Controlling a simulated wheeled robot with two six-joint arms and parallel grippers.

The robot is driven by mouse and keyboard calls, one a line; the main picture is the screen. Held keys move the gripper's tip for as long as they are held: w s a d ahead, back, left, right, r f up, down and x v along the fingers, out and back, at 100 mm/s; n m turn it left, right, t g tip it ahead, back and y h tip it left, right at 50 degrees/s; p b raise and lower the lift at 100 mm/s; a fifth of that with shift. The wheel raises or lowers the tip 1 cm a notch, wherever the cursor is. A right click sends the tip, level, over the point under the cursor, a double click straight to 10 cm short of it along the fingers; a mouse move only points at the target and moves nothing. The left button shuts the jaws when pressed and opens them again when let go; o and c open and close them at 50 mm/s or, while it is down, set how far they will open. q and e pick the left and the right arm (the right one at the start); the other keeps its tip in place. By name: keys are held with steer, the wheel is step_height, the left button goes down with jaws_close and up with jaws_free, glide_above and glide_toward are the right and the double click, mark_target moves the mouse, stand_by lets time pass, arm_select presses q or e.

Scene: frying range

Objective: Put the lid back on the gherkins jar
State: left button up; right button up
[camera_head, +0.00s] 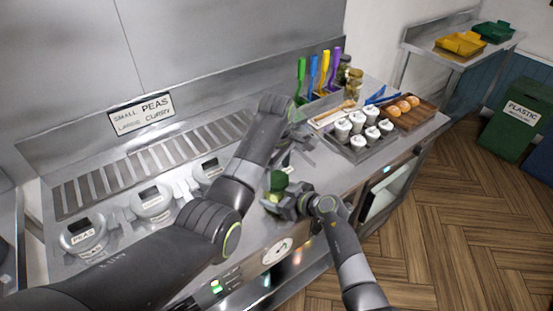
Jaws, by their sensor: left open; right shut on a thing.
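My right gripper (279,200) is shut on a small green thing (278,181) above the front part of the steel counter. The green thing looks like the gherkins jar, but it is small and partly covered by the gripper. I cannot make out a separate lid. My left gripper (300,150) is open, behind and a little right of the green thing, and partly hidden by its own arm. Two more jars stand at the back of the counter, a dark one (343,69) and a yellowish one (354,84); their labels are unreadable.
Fryer pots with handles and labels (152,203) line the left. Right of my grippers are a tray of white cups (359,144), a wooden board of buns (412,114), and upright coloured utensils (313,74). A little bare counter (335,178) shows in front of the cups.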

arm_select(q)
steer(key=shift+f, duration=1)
steer(key=c, duration=1)
steer(key=m, duration=0.9)
steer(key=shift+m, duration=0.3)
steer(key=o, duration=1.1)
